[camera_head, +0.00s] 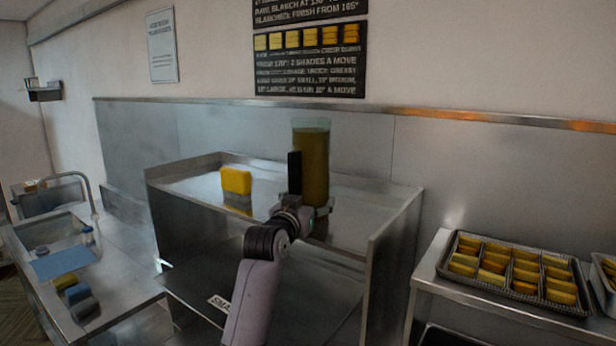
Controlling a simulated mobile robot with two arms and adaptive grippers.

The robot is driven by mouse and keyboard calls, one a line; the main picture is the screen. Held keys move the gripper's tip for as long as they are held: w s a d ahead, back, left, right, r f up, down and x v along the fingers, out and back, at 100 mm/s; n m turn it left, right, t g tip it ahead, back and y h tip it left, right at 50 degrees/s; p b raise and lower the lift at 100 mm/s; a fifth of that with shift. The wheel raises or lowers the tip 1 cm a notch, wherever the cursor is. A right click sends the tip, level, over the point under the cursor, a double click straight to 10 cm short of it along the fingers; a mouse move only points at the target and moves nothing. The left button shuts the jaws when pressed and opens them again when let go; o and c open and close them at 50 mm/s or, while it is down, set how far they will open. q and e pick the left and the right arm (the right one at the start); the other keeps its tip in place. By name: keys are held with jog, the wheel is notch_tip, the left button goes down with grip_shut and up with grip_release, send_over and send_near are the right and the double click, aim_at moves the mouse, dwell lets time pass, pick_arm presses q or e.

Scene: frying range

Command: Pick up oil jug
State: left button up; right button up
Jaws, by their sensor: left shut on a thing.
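The oil jug (317,170) is a tall, clear container filled with amber-brown liquid, with a paler clear band at its top. It is upright over the right part of the raised steel shelf (374,205). My left gripper (308,190) is at the jug's lower left side and is shut on it. A dark upright part, in front of the jug's left edge, hides some of it. I cannot tell whether the jug's base touches the shelf. My right gripper is not in view.
A yellow block (236,181) sits on the shelf, left of the jug. A tray (442,268) of yellow-brown pieces is on the right counter. A sink (62,243) with a faucet, a blue board (64,263) and sponges are at left. A steel wall stands behind.

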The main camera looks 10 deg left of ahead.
pick_arm(q)
jog(key=c, duration=0.5)
jog(key=shift+r, duration=0.3)
jog(key=shift+w, duration=0.1)
